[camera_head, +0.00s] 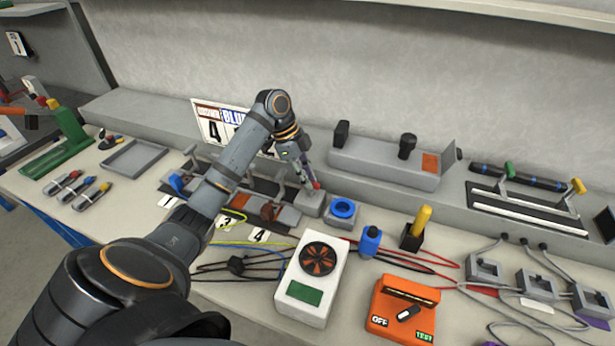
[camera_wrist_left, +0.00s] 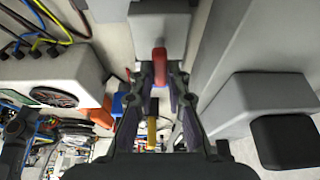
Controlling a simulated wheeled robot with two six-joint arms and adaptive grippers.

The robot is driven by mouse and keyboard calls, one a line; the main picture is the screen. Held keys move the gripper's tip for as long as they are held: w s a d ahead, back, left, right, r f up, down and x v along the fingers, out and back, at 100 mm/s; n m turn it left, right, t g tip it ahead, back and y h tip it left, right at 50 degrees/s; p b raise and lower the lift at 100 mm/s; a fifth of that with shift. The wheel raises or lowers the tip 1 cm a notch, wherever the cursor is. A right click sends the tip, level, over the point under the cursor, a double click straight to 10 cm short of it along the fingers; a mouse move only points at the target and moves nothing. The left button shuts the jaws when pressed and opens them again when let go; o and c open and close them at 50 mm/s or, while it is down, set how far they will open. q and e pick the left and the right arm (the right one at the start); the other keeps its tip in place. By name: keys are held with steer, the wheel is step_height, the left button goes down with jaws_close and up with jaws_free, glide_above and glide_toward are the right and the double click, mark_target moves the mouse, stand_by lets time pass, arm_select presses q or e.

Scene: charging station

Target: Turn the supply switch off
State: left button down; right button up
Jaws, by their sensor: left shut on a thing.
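The supply switch appears to be the small grey box (camera_head: 308,204) with a red lever (camera_head: 316,186), at the back of the bench in the head view. The wrist view shows the red lever (camera_wrist_left: 159,62) in front of the pale grey box (camera_wrist_left: 160,25). My left gripper (camera_head: 311,184) reaches down to the lever from above. In the wrist view its fingers (camera_wrist_left: 160,78) are shut on the red lever, one on each side. The fingers partly hide the lever in the head view. My right gripper is not in view.
A blue ring on a grey base (camera_head: 343,211) stands just right of the switch. A white box with a fan (camera_head: 312,284), an orange tester (camera_head: 402,308) and a yellow-handled block (camera_head: 413,236) stand nearer. A grey housing with black knobs (camera_head: 385,163) is behind.

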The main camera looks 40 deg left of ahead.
arm_select(q)
steer(key=shift+r+n+p, duration=0.2)
steer(key=shift+n+p, duration=0.1)
steer(key=shift+p, duration=0.3)
steer(key=n+t+y+p, duration=0.1)
steer(key=n+p, duration=0.4)
steer(key=p, duration=0.2)
steer(key=n+t+y+p, duration=0.1)
steer(key=n+y+p, duration=0.1)
steer(key=n+p, duration=0.2)
steer(key=d+n+t+y+p, duration=0.1)
steer(key=n+p, duration=0.4)
steer(key=p, duration=0.5)
steer(key=shift+s+r+n, duration=0.1)
steer(key=shift+s+n, duration=0.2)
steer(key=shift+s, duration=0.05)
steer(key=shift+f+n+y+p, duration=0.2)
steer(key=shift+n+y+p, duration=0.5)
steer(key=shift+n+p, duration=0.55)
steer(key=shift+f+n, duration=0.1)
steer(key=shift+n, duration=0.15)
steer(key=c, duration=1.3)
jaws_free()
